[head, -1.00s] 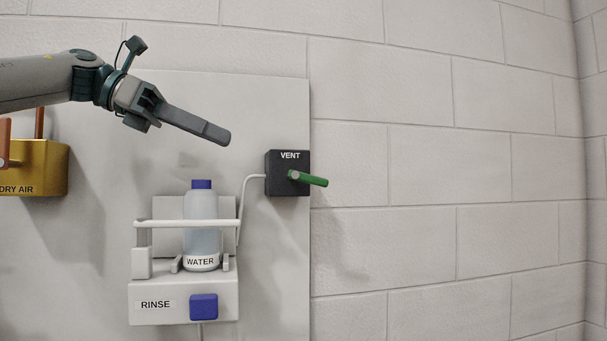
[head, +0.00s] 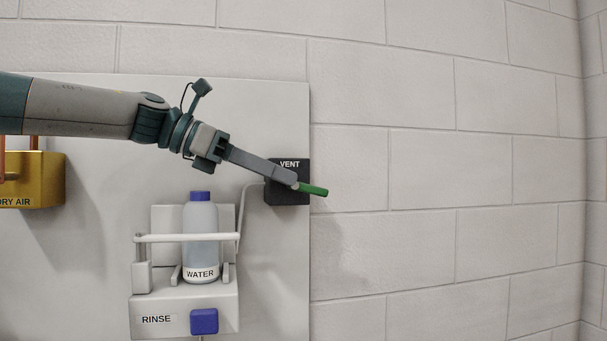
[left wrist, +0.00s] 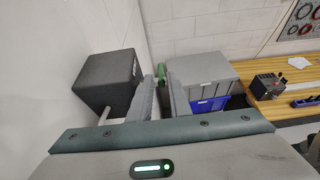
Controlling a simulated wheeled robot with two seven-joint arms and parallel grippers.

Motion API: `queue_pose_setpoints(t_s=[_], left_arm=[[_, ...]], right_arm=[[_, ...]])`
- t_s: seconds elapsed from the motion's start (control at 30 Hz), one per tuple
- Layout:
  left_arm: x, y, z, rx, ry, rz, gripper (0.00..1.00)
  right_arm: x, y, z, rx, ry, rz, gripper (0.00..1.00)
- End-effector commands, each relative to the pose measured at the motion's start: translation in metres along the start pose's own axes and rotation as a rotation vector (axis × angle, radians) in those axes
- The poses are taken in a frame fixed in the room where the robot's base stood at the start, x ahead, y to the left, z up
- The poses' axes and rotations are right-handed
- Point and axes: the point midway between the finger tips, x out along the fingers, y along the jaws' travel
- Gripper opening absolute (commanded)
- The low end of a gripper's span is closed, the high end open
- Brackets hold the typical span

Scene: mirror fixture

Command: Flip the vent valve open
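The vent valve is a black box (head: 285,197) labelled VENT at the right edge of the panel. Its green handle (head: 314,190) points right and slightly down. My left gripper (head: 297,185) lies across the box with its fingertips at the handle, hiding the handle's pivot end. In the left wrist view the black box (left wrist: 107,82) is left of the fingers, and the green handle (left wrist: 161,72) shows between the fingertips. The fingers look parted, with a narrow gap around the handle; contact cannot be made out. My right gripper is out of view.
Below left, a water bottle (head: 201,240) stands behind a white rail on the rinse unit (head: 175,300), which has a blue button (head: 204,321). A yellow dry-air box (head: 40,180) is far left. The wall right of the panel is bare.

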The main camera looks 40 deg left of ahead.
Motion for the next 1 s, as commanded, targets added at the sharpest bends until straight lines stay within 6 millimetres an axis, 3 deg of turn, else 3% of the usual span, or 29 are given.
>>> queue_pose_setpoints(t_s=[0.2, 0.4, 0.77, 0.87, 1.0], left_arm=[[0.033, 0.000, 0.002, 0.000, 0.002, -0.002, 0.17], [0.049, 0.000, 0.001, 0.001, 0.000, -0.001, 0.17], [0.052, 0.000, 0.000, 0.002, -0.001, 0.000, 0.17], [0.052, 0.000, 0.000, 0.002, -0.001, 0.000, 0.00], [0.052, 0.000, 0.000, 0.001, -0.001, 0.000, 0.00]], right_arm=[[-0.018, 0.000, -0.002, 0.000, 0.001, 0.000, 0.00], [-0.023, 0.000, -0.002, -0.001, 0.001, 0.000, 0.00], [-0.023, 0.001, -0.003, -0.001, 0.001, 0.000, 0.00], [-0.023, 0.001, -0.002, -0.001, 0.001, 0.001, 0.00], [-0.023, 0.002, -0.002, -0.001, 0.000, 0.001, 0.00]])
